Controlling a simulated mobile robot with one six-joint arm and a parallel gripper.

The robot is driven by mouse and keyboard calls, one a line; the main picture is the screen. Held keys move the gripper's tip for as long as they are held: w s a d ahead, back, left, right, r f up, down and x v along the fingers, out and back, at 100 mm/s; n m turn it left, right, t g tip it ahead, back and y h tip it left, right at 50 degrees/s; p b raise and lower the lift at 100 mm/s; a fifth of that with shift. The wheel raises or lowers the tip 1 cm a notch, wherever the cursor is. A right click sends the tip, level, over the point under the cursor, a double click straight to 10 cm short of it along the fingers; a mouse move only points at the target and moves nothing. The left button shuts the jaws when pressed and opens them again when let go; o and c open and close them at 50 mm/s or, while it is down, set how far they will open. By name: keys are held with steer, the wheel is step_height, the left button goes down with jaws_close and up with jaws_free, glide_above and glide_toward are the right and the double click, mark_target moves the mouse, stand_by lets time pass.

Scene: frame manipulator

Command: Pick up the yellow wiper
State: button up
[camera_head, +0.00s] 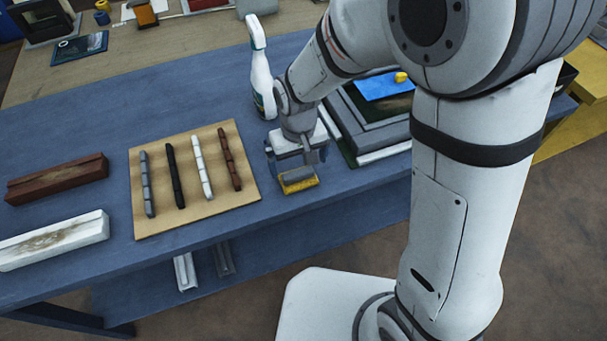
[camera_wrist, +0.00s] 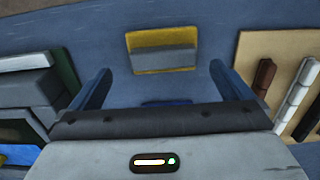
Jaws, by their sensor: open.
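The yellow wiper (camera_head: 299,183) lies on the blue table near its front edge, right of the wooden board. In the wrist view the wiper (camera_wrist: 163,50) shows a yellow edge and a grey block, and it lies between the lines of the two fingers, beyond their tips. My gripper (camera_head: 297,160) is above and just behind the wiper in the head view, pointing down. In the wrist view my gripper (camera_wrist: 160,70) is open, with its blue fingers wide apart and nothing held. In the head view the gripper hides part of the wiper.
A wooden board (camera_head: 157,221) with several bars lies left of the gripper. A spray bottle (camera_head: 260,75) stands behind it. Stacked dark frames (camera_head: 345,115) with a blue cloth (camera_head: 378,88) lie close on the right. A brown block (camera_head: 57,180) and white block (camera_head: 52,240) lie far left.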

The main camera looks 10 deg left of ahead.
mark_target(297, 170)
steer(key=f, duration=0.4)
steer(key=shift+w+a, duration=0.1)
steer(key=shift+a, duration=0.1)
steer(key=shift+c, duration=0.2)
steer(key=c, duration=0.9)
steer(key=shift+o, duration=0.2)
step_height(297, 170, up, 10)
steer(key=shift+r, duration=0.1)
